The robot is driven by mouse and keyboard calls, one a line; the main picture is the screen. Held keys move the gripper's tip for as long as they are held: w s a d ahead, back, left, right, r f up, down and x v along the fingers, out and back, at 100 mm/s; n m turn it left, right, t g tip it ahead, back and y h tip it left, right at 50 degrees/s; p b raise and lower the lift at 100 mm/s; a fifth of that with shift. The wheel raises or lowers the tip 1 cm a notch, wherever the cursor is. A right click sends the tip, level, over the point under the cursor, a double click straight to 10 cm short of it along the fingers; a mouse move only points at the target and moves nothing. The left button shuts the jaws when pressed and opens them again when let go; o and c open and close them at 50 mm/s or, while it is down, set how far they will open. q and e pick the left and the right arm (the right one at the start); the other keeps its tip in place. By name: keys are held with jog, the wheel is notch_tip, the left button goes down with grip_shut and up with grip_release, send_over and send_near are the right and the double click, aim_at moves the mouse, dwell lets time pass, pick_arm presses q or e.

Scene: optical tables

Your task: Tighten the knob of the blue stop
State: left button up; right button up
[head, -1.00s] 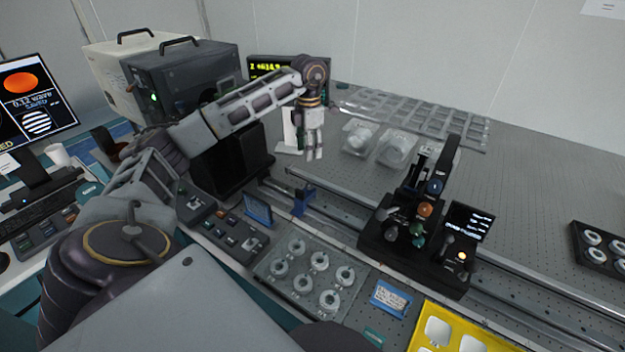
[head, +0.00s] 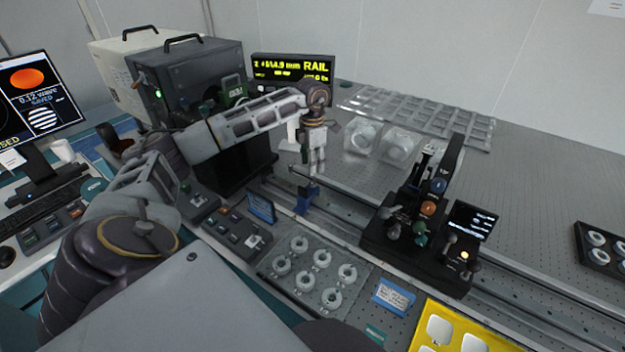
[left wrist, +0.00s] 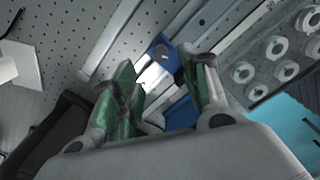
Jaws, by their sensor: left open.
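The blue stop (head: 306,198) sits on the metal rail, left of the black optics stage. My left gripper (head: 317,168) points down just above it in the head view. In the left wrist view, the open fingers (left wrist: 158,88) have green pads, and the blue stop (left wrist: 163,46) shows between and beyond them. A small bright patch shows beside the stop between the fingers. I cannot make out the knob clearly. The fingers look apart from the stop, but contact is hard to tell. My right gripper is not in view.
The black optics stage (head: 420,240) with several knobs stands on the rail to the right. A tray of white rings (head: 312,276) lies in front. A dark box (head: 230,160) stands left of the gripper. Clear bags (head: 397,147) lie behind on the perforated table.

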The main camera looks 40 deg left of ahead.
aim_at(312, 181)
pick_arm(q)
jog(key=shift+f, duration=3.75)
grip_shut()
